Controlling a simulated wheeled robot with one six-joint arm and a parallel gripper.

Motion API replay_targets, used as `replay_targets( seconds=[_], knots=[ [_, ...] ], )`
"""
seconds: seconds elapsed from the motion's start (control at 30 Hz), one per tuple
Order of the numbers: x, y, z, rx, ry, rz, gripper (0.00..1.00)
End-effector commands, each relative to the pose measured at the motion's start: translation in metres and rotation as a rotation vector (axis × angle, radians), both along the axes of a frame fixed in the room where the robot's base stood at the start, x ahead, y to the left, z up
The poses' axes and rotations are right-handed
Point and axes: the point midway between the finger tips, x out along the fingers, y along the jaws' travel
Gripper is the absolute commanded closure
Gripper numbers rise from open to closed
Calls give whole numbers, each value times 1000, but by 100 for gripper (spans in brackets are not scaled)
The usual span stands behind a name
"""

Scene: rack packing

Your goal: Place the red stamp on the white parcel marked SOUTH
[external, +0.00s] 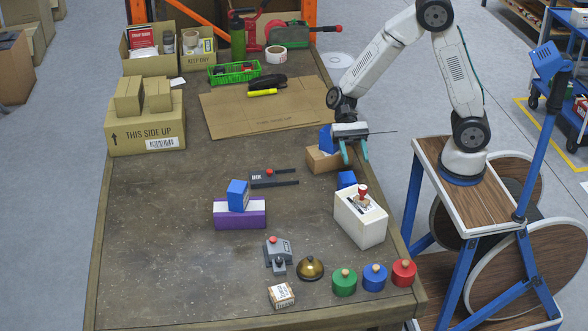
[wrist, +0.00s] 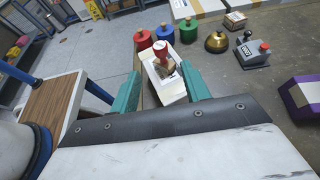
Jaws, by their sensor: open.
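The white parcel (external: 358,225) stands near the right edge of the table, with a label on its top; its lettering is too small to read. In the wrist view the red stamp (wrist: 164,62) shows beyond the fingers, on the white parcel (wrist: 172,92). My gripper (external: 354,153) is open and empty, behind and above the parcel, apart from the stamp. In the wrist view my gripper (wrist: 161,72) has its teal fingers spread either side of the stamp's line.
A brown box (external: 325,161) with a blue block lies beside my gripper. A purple parcel (external: 240,214) carries another blue block. Green (external: 344,283), blue (external: 375,279) and red (external: 404,274) round pots and a brass bell (external: 310,268) stand in front.

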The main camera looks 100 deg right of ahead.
Motion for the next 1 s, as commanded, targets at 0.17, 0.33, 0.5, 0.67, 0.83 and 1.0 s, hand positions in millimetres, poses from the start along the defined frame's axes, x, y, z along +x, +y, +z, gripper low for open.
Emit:
replay_targets(
  seconds=[0.17, 0.33, 0.5, 0.67, 0.83, 1.0],
  knots=[
    [-1, -4, 2, -2, -1, 2, 53],
    [-21, 4, 19, -69, -80, 98, 53],
    [-75, 14, 50, -249, -287, 352, 53],
    [-129, 10, 71, -444, -502, 624, 53],
    [-178, -7, 87, -656, -716, 905, 53],
    [-211, -31, 98, -853, -888, 1145, 53]
  ],
)
